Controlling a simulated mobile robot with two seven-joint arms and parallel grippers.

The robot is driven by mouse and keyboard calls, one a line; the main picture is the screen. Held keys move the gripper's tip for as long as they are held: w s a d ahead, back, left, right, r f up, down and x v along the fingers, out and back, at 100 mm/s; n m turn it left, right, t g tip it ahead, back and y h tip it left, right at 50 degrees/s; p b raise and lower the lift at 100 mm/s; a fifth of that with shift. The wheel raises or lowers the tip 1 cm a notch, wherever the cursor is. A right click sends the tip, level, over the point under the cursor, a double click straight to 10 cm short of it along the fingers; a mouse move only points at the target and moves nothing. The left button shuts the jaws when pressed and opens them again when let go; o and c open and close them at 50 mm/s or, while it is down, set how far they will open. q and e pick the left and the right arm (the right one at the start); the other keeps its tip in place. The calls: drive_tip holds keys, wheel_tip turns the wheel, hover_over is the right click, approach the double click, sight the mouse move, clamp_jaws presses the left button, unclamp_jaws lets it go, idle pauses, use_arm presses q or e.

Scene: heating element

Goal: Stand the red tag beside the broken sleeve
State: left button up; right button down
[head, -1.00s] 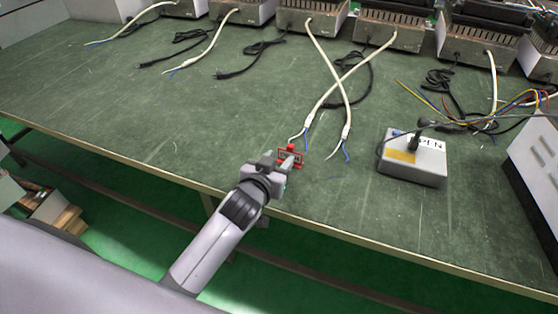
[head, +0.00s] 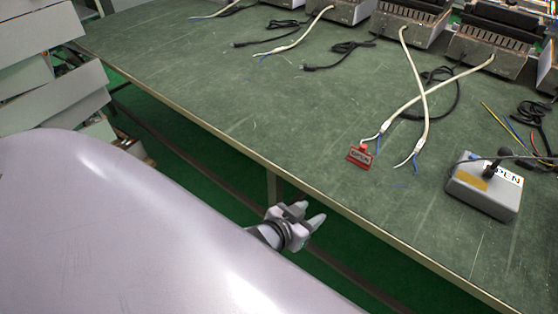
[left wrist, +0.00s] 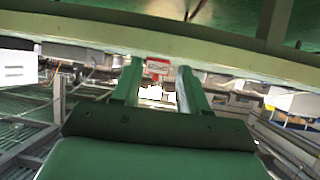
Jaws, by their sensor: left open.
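The red tag (head: 360,156) stands on the green table near its front edge, its lettered face showing. It touches or nearly touches the end of a white cable sleeve (head: 388,124). A second white sleeve (head: 419,144) ends just to its right. I cannot tell which sleeve is broken. My left gripper (head: 312,211) is open and empty, in front of the table edge and apart from the tag. In the left wrist view, the tag (left wrist: 158,65) shows beyond and between my open fingers (left wrist: 160,85). My right gripper is not in view.
A grey box (head: 487,190) with a label and a black lead sits to the right. Several metal heater units (head: 408,28) line the back, with white and black cables in front. The table's front edge (head: 228,137) lies between my gripper and the tag. The left tabletop is mostly clear.

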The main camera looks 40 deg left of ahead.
use_arm(q)
drive_tip(key=s+f+g, duration=0.2)
drive_tip(key=s, duration=0.9)
drive_tip(key=shift+s+a+f+m+h, duration=0.15)
drive_tip(key=shift+s+f+m+h, duration=0.15)
drive_tip(key=shift+s+m+h, duration=0.1)
wheel_tip(320, 180, up, 9)
drive_tip(key=a+p, duration=0.1)
drive_tip(key=p, duration=1)
drive_tip(key=shift+s+a, duration=0.2)
drive_tip(key=shift+s, duration=0.1)
drive_tip(key=shift+f, duration=0.1)
